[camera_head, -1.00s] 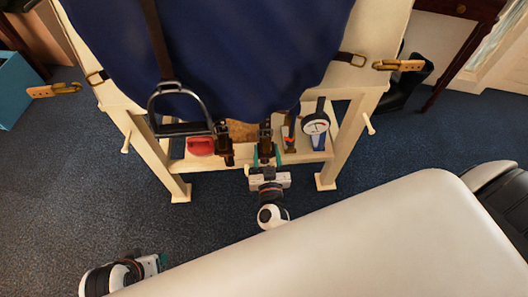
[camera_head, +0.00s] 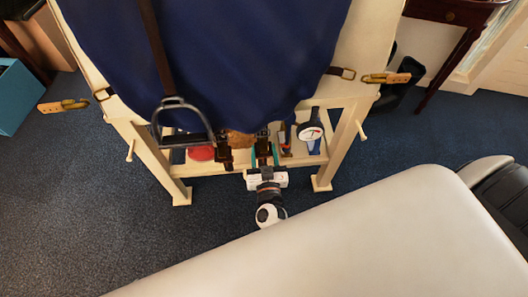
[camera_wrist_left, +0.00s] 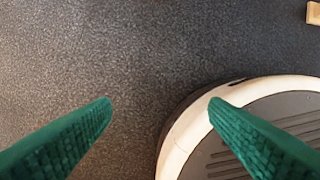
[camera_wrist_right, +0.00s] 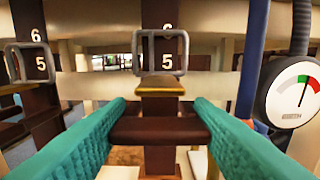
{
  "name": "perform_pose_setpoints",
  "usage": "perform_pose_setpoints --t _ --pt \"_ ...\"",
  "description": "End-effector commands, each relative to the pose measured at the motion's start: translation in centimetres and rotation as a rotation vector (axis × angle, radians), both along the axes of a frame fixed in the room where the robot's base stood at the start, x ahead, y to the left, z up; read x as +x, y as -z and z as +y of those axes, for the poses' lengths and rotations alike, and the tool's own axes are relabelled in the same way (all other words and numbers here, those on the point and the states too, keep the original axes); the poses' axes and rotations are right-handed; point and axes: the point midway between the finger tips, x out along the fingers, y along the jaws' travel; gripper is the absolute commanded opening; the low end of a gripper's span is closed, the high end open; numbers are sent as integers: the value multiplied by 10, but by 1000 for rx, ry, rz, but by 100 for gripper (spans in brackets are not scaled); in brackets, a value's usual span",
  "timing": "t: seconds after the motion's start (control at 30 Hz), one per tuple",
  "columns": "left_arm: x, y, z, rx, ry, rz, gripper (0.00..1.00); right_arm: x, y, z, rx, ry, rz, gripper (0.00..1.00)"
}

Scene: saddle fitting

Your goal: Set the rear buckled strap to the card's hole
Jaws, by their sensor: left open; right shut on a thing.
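Two dark brown straps with metal buckles hang below the blue cloth. The right-hand strap (camera_head: 262,148) also shows in the right wrist view (camera_wrist_right: 160,95), with its buckle (camera_wrist_right: 160,51) around the number 5 and a 6 above. My right gripper (camera_head: 263,163) is shut on a dark brown crosspiece of this strap, below the buckle. The left-hand strap (camera_head: 224,155) also has its buckle at 5 in the right wrist view (camera_wrist_right: 40,70). I cannot tell which strap is the rear one. My left gripper (camera_wrist_left: 160,106) is open and empty above the floor. No card is readable.
A round dial gauge (camera_head: 310,131) stands right of the straps, its needle near the green band in the right wrist view. A red object (camera_head: 202,153) sits left on the stand's shelf. A stirrup (camera_head: 183,120) hangs in front.

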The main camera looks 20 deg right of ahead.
Motion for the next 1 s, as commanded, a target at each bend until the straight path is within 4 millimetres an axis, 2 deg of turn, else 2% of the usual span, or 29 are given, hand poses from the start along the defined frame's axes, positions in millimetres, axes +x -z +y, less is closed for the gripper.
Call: perform_pose_setpoints --t 0.13,0.17,0.27,0.3,0.57,0.67,0.77,0.83,1.0 --pt "0 0 0 0 0 -1 69 0 -1 1 2 -1 -2 6" --pt "0 -1 0 0 0 -1 69 0 -1 1 2 -1 -2 50" --pt "0 -1 0 0 0 -1 69 0 -1 1 1 -1 -1 67" --pt "0 -1 0 0 0 -1 69 0 -1 1 1 -1 -1 69" --pt "0 -1 0 0 0 0 69 -1 0 0 0 0 0 69" --pt "1 -2 0 -1 0 -3 69 -7 0 3 2 0 2 69" --pt "0 0 0 -1 0 -8 69 -21 0 7 1 -2 4 69" --pt "-6 12 0 0 1 8 69 -35 0 12 0 -1 4 69" --pt "-11 21 1 0 3 13 69 -70 0 23 1 -1 4 69"
